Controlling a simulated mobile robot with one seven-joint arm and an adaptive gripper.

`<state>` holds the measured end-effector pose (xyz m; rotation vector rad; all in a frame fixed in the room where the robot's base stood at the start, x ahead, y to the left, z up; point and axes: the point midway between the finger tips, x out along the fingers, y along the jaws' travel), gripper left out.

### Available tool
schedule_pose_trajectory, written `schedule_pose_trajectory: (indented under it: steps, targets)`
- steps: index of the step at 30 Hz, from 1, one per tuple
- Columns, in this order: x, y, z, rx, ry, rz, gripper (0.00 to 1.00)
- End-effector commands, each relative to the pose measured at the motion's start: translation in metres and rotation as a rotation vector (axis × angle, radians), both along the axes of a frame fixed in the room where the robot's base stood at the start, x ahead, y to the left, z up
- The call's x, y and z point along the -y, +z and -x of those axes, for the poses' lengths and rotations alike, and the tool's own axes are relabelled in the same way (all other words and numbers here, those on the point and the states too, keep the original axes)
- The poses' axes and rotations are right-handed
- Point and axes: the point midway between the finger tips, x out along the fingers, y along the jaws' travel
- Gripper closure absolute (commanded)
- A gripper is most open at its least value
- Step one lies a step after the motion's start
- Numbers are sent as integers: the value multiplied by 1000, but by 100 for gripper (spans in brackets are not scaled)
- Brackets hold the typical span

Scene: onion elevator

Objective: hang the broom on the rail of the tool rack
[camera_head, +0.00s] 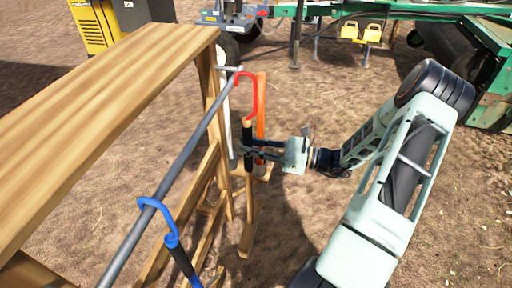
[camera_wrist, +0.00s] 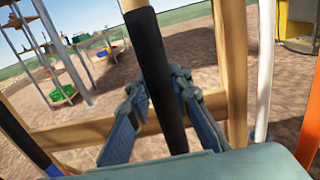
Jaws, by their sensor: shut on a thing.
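The held tool, taken to be the broom (camera_head: 248,147), has a black grip and a red hook (camera_head: 246,84) at its top. My gripper (camera_head: 243,151) is shut on the black grip, which stands nearly upright between the fingers in the wrist view (camera_wrist: 157,85). The red hook is beside the far end of the grey rail (camera_head: 180,160) of the wooden tool rack (camera_head: 90,100). I cannot tell whether the hook is over the rail or just beside it. The tool's lower end is not clear against the rack's legs.
A blue-hooked tool (camera_head: 172,238) hangs on the near part of the rail. A white pole (camera_wrist: 265,70) and an orange pole (camera_head: 261,115) stand near the rack's far end. Green machinery (camera_head: 490,70) stands behind. Bare ground lies right of the rack.

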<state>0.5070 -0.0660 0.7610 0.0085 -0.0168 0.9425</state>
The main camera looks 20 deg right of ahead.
Motion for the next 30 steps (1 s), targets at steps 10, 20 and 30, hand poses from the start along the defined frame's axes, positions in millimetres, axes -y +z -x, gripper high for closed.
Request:
schedule_pose_trajectory:
  steps: [10, 20, 30]
  targets:
    - [-23, 0, -16, 2, 3, -1, 100]
    - [-44, 0, -31, 1, 2, -1, 100]
    - [-54, -14, -39, 1, 0, -1, 100]
